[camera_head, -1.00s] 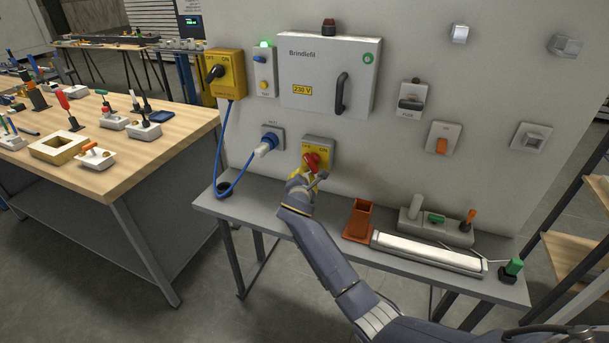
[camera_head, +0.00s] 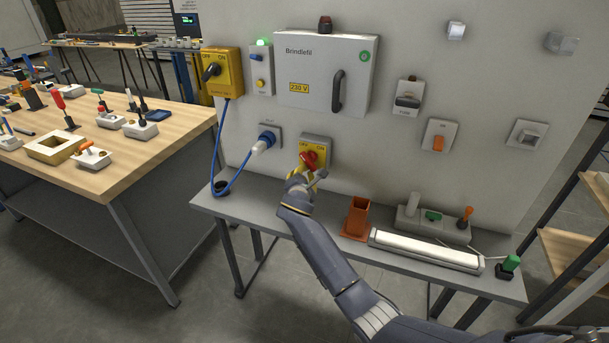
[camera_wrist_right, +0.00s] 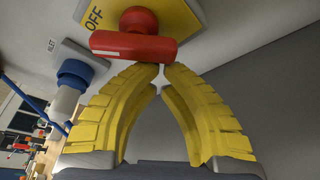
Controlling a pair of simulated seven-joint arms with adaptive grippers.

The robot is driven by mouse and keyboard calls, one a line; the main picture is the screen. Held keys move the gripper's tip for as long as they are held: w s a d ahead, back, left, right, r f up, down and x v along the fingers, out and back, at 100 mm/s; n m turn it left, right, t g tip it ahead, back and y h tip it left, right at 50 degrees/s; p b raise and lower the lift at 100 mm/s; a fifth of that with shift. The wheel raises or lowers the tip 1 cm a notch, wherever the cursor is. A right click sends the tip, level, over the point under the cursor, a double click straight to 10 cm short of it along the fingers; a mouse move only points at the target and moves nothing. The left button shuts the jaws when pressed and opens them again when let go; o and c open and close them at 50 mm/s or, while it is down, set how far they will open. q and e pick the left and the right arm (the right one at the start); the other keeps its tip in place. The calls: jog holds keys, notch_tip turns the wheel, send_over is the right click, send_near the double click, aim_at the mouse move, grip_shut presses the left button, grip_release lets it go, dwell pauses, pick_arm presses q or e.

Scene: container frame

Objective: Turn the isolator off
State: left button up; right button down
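The isolator is a yellow plate (camera_head: 326,146) with a red rotary handle (camera_head: 310,159), low on the grey panel. My right gripper (camera_head: 304,171) is at its lower left. In the right wrist view, the red handle (camera_wrist_right: 132,46) lies crosswise just above the yellow fingertips (camera_wrist_right: 163,68). The word OFF shows on the yellow plate (camera_wrist_right: 97,18) left of the handle. The fingertips meet with nothing visible between them, close to the handle's edge; I cannot tell whether they touch it. My left gripper is out of view.
A blue plug with cable (camera_head: 265,141) is close left of the isolator. A yellow switch box (camera_head: 222,72) with a black knob is higher up. Below, a narrow shelf (camera_head: 270,207) carries an orange holder (camera_head: 357,218) and a long white bar (camera_head: 424,248).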

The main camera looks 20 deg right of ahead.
jog(key=s+a, duration=0.6)
jog(key=s, duration=0.1)
jog(key=shift+a+f, duration=0.15)
jog(key=shift+f, duration=0.05)
dwell(0.6)
dwell(0.4)
